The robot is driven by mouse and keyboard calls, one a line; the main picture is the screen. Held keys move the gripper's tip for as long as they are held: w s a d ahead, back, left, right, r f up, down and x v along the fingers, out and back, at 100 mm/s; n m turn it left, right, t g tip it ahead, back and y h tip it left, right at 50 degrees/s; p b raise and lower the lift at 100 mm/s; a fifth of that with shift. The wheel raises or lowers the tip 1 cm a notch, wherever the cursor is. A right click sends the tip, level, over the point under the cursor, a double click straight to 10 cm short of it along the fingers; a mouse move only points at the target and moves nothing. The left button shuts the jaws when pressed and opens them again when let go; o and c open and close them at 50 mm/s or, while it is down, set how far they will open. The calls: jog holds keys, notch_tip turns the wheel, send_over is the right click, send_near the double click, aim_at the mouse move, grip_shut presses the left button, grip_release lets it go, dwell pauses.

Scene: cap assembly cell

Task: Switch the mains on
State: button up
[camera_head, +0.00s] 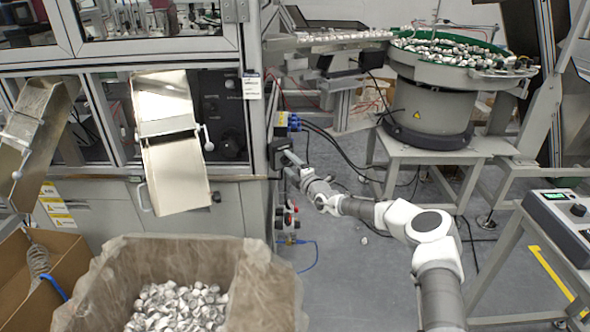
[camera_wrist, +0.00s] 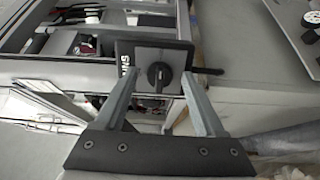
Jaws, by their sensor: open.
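The mains switch is a dark square box with a black rotary knob (camera_wrist: 159,76) on its face, seen in the wrist view. Partly hidden lettering runs along its left side. The knob's grip looks upright in this view. In the head view the switch box (camera_head: 277,152) is a small dark block on the machine's right front post. My gripper (camera_wrist: 158,80) is open, its two fingers reaching towards the box on either side of the knob. I cannot tell whether the fingertips touch the box. My gripper (camera_head: 291,158) also shows in the head view, right at the switch.
A bin (camera_head: 262,268) of silvery caps stands in front of the machine, with a cardboard box (camera_head: 70,262) to its left. A bowl feeder (camera_head: 432,100) stands at the back right. A control panel (camera_head: 562,222) is at the right. Cables hang behind my arm.

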jog(key=shift+s+d+r+p, duration=0.1)
jog(key=shift+s+d+p, duration=0.25)
jog(key=shift+s, duration=0.15)
jog(key=p+v, duration=0.3)
jog(key=v, duration=1.3)
jog(key=shift+p, duration=0.35)
